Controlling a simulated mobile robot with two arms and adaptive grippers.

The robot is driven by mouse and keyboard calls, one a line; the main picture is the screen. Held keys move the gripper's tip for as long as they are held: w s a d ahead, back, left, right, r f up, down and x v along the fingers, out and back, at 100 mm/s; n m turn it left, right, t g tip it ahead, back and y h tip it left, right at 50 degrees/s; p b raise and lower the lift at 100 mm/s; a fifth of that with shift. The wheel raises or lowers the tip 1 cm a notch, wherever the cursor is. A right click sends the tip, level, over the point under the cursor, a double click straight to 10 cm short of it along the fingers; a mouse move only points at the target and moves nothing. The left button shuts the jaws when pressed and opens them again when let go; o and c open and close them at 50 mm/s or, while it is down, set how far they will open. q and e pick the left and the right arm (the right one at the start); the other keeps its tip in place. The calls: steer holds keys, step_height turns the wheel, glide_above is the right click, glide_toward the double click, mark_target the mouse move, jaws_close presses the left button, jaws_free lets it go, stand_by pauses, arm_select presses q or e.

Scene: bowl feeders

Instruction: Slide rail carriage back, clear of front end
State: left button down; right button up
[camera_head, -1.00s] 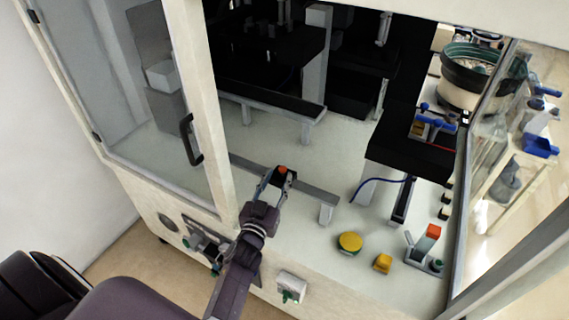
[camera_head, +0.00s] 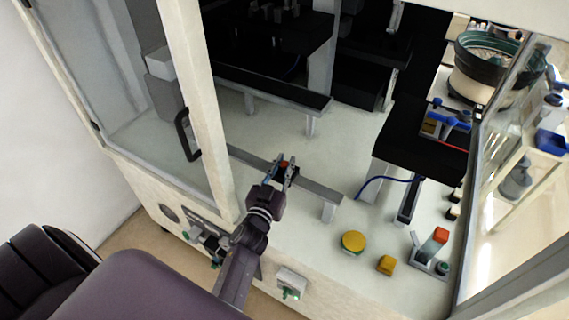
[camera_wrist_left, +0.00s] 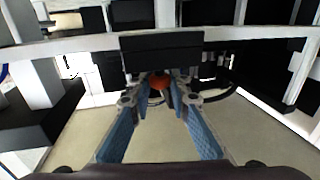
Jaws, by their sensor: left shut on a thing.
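The rail (camera_head: 318,189) is a grey bar inside the machine's open front, with a leg under its right end. The carriage, a black block (camera_wrist_left: 160,48) in the left wrist view, sits on it, with a red-orange knob (camera_wrist_left: 159,82) below the block in that view. The knob also shows small in the head view (camera_head: 284,163). My left gripper (camera_head: 281,172) reaches in over the front edge and is shut on the knob, its two blue-padded fingers (camera_wrist_left: 160,88) on either side. The fingers partly hide the carriage in the head view. My right gripper is out of view.
A door frame with a black handle (camera_head: 187,134) stands close to the left of my arm. Behind the rail is a longer dark track (camera_head: 270,90).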

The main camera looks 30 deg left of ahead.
arm_select(q)
steer(key=shift+a, duration=0.25)
steer(key=a, duration=0.3)
steer(key=shift+w+a+p, duration=0.1)
steer(key=shift+a+p, duration=0.3)
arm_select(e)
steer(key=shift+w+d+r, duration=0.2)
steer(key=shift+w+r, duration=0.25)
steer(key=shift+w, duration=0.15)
arm_select(q)
steer(key=c, duration=2)
jaws_free()
steer(key=shift+d, duration=0.15)
steer(key=shift+o, duration=1)
steer(key=shift+w+f, duration=0.1)
steer(key=shift+s, duration=0.25)
steer(key=s+d, duration=0.2)
steer(key=s, duration=0.9)
steer(key=shift+s, duration=0.15)
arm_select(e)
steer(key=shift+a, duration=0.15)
